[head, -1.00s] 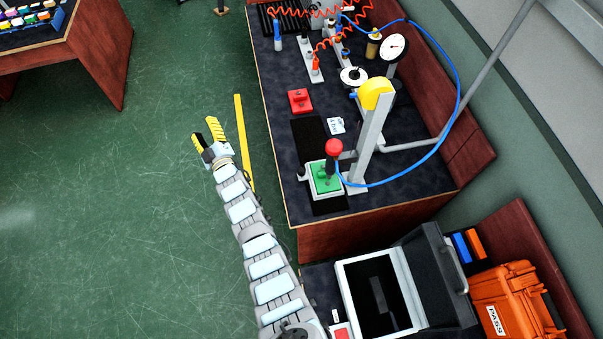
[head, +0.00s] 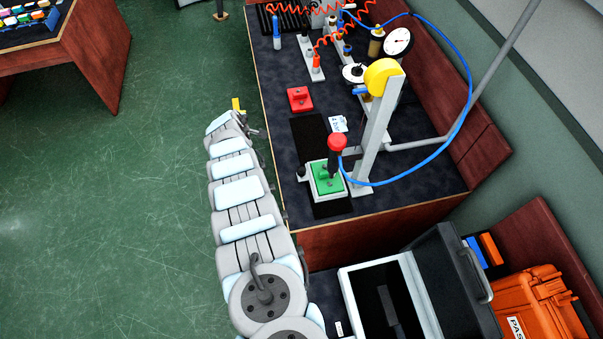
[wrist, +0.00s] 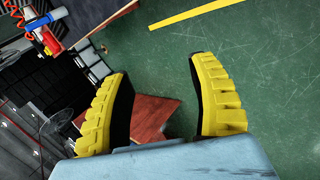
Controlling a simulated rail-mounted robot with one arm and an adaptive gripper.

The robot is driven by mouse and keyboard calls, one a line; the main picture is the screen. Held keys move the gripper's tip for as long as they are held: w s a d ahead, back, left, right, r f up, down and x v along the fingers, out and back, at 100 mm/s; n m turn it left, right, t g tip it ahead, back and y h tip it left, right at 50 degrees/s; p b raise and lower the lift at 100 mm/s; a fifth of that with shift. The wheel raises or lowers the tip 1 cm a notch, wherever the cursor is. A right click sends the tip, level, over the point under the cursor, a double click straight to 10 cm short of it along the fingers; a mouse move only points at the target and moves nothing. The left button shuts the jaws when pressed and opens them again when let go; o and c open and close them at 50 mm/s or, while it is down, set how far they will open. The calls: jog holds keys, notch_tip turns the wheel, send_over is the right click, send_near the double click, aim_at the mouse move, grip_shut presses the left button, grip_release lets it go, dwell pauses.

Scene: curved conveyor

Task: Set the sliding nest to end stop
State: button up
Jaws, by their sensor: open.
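In the head view, a pale nest (head: 327,194) holds a green block (head: 321,176) at the near end of a black track (head: 309,140) on the bench. A red-topped post (head: 337,143) stands over it, part of a press. A red block (head: 299,98) sits near the track's far end; I cannot tell whether it is the end stop. My gripper (head: 238,105) is mostly hidden behind my arm, over the floor left of the bench, with a yellow fingertip showing. In the wrist view, my gripper (wrist: 158,75) is open and empty, with wide-spread yellow fingers. The nest is not clearly visible there.
The press frame (head: 375,140), blue hose (head: 469,95) and dial gauge (head: 398,40) stand on the bench's right. An open case (head: 350,285) and orange case (head: 540,300) are at lower right. The floor (head: 110,210) left of my arm is clear.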

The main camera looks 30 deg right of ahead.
jog(key=s+d+n+g+b, duration=0.1)
jog(key=s+d+g+b, duration=0.25)
jog(key=s, duration=0.25)
jog(key=n+g+b, duration=0.2)
jog(key=g+b, duration=0.1)
jog(key=g, duration=0.2)
send_near(301, 170)
jog(key=shift+m+h, duration=0.3)
jog(key=shift+h, duration=0.1)
jog(key=shift+a+b+x, duration=0.15)
jog(key=shift+b+x, duration=0.15)
jog(key=shift+x, duration=1.6)
jog(key=shift+a+b+x, duration=0.15)
jog(key=shift+b+x, duration=0.15)
jog(key=shift+x, duration=1.55)
jog(key=shift+b+x, duration=0.45)
jog(key=shift+x, duration=0.4)
jog(key=shift+s+d+f, duration=0.1)
jog(key=shift+d+f, duration=0.1)
jog(key=shift+f, duration=0.3)
grip_shut()
